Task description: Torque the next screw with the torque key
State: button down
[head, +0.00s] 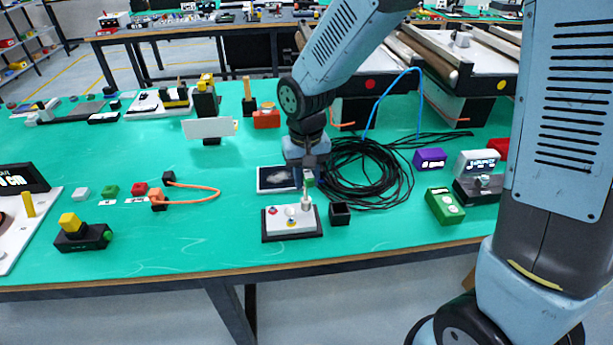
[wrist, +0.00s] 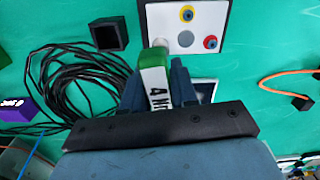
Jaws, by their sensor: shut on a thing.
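My gripper (head: 308,168) is shut on the torque key (wrist: 153,78), which has a green top and a white face marked "4 N…", partly hidden by the jaws. The key also shows in the head view as a small green piece (head: 309,182) under the jaws, with a pale shaft below it. The key's lower end is over a corner of the white screw plate (head: 281,228) on its black base. In the wrist view the plate (wrist: 206,10) bears a yellow-ringed screw (wrist: 187,13), a red-ringed one (wrist: 210,42) and a pale round spot (wrist: 185,38). I cannot tell whether the key touches a screw.
An open black box (head: 340,214) stands just right of the plate. A black cable coil (head: 372,178) lies behind it. A dark flat panel (head: 272,180) lies behind the plate. An orange cable (head: 205,188) lies to the left. The table front is clear.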

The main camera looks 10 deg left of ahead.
jog(key=m, duration=0.6)
jog(key=shift+a, duration=0.1)
jog(key=m, duration=0.7)
jog(key=shift+r, duration=0.15)
jog(key=shift+r, duration=0.45)
jog(key=n, duration=0.5)
jog(key=shift+n, duration=0.3)
jog(key=n, duration=1.7)
jog(key=shift+d, duration=0.2)
jog(key=shift+f, duration=0.6)
dwell(0.4)
